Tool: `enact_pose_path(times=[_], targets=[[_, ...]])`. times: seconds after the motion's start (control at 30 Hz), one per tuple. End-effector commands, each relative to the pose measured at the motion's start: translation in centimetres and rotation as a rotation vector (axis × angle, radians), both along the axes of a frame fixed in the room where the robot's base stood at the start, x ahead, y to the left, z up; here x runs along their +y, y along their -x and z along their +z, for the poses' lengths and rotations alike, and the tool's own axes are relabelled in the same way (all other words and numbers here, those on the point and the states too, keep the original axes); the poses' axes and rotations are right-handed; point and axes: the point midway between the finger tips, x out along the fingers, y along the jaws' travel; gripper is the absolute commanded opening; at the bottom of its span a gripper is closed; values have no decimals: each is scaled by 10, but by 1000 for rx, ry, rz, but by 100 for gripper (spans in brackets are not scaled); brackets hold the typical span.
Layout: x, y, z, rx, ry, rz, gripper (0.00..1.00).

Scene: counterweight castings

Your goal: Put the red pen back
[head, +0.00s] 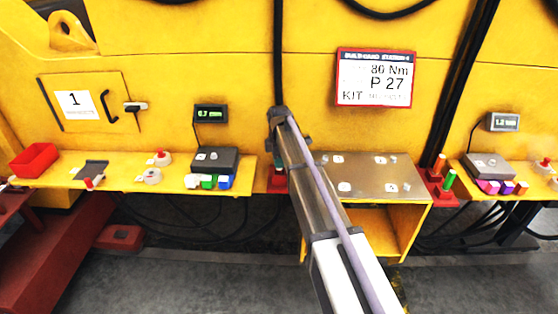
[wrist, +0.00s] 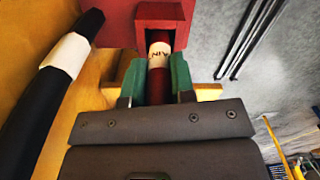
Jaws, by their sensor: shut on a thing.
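My gripper (wrist: 157,82), with green finger pads, is shut on the red pen (wrist: 158,88), which has a white label with dark letters near its far end. That end is at the opening of a red block (wrist: 112,22); I cannot tell how deep it sits. In the head view, my gripper (head: 279,163) is at the gap right of the left shelf, largely hidden by my arm. The red block (head: 277,184) shows just below it.
A metal-topped bench (head: 377,172) stands to the right. The left shelf (head: 125,182) carries gauges and coloured blocks.

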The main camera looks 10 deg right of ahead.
Motion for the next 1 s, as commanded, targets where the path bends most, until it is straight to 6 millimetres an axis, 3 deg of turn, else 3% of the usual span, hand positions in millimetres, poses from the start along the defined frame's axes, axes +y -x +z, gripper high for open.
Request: enact_pose_path(times=[0.33, 0.37, 0.63, 0.87, 1.0], targets=[[0, 0, -5, 0, 0, 0, 1], [0, 0, -4, 0, 0, 0, 25], [0, 0, -4, 0, 0, 0, 51], [0, 0, -4, 0, 0, 0, 53], [0, 0, 7, 0, 0, 0, 53]])
